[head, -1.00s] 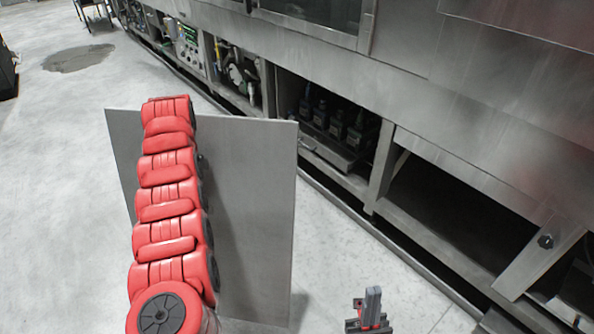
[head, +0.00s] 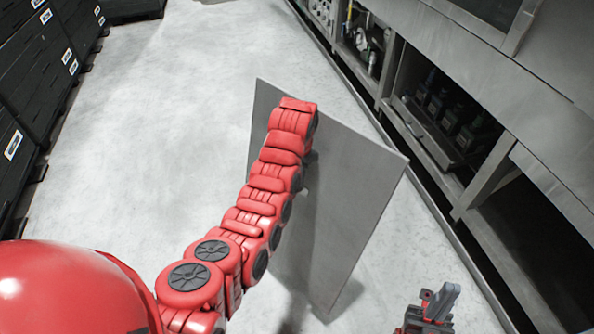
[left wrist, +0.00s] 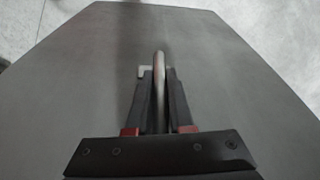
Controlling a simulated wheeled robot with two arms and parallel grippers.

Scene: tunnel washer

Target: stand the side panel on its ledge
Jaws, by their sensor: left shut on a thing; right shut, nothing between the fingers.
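The side panel (head: 355,190) is a flat grey metal sheet, held upright and slightly tilted over the floor in front of the washer. In the left wrist view the panel (left wrist: 235,75) fills most of the picture. My left gripper (left wrist: 160,95) is shut on the bar handle (left wrist: 159,75) that stands out from the panel's face. In the head view the red left arm hides that grip. My right gripper (head: 438,305) is shut and empty at the bottom right, apart from the panel. The ledge (head: 440,205) seems to be the sill along the washer's open bays.
The washer's frame (head: 485,175) runs along the right with open bays. One bay holds a tray of dark bottles (head: 445,115). Black crates (head: 40,70) are stacked at the left. The pale floor (head: 170,130) between is clear.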

